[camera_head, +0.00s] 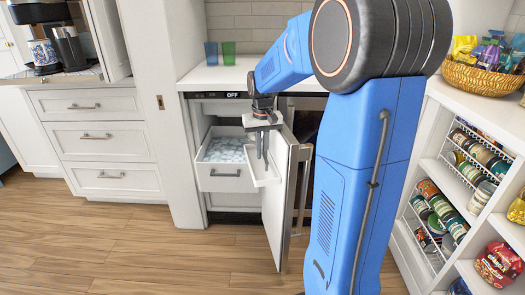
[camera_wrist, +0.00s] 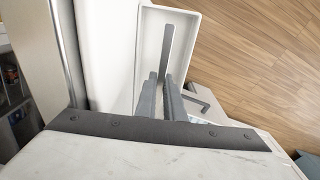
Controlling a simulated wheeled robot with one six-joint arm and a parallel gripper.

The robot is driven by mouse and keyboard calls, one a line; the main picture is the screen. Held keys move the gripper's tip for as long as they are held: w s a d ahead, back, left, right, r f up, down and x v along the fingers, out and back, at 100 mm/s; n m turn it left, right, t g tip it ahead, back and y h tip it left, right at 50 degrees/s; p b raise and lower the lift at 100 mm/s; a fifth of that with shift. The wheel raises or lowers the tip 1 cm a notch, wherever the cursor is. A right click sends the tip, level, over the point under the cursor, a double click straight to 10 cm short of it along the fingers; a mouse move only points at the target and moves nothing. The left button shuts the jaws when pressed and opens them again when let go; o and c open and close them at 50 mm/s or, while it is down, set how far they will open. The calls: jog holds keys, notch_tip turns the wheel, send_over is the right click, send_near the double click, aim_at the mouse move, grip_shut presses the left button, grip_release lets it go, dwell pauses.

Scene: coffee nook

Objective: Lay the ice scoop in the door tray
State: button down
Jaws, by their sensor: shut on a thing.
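The grey ice scoop shows in the wrist view as a narrow grey strip (camera_wrist: 167,48) running out past my fingertips. My gripper (camera_wrist: 162,82) is shut on it. The white door tray (camera_wrist: 193,22) lies around and below the strip; I cannot tell whether the scoop touches its floor. In the head view my gripper (camera_head: 263,152) points down over the door tray (camera_head: 268,181), on the inner side of the open door (camera_head: 275,210). The scoop's far end is hidden or too small to make out there.
An open drawer of ice (camera_head: 225,152) sits just left of the tray; its dark handle (camera_wrist: 202,98) shows in the wrist view. Two cups (camera_head: 228,52) stand on the counter above. Shelves with cans (camera_head: 475,150) stand at right. The wooden floor (camera_head: 130,245) in front is clear.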

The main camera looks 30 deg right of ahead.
jog(key=f, duration=0.2)
jog(key=s+f, duration=0.1)
jog(key=shift+s+a+f+g, duration=0.1)
jog(key=shift+a+g, duration=0.2)
jog(key=shift+g, duration=0.1)
jog(key=c, duration=1.8)
grip_release()
jog(key=shift+r, duration=0.55)
notch_tip(320, 180, up, 20)
jog(key=shift+f+t, duration=0.25)
jog(key=shift+t, duration=0.15)
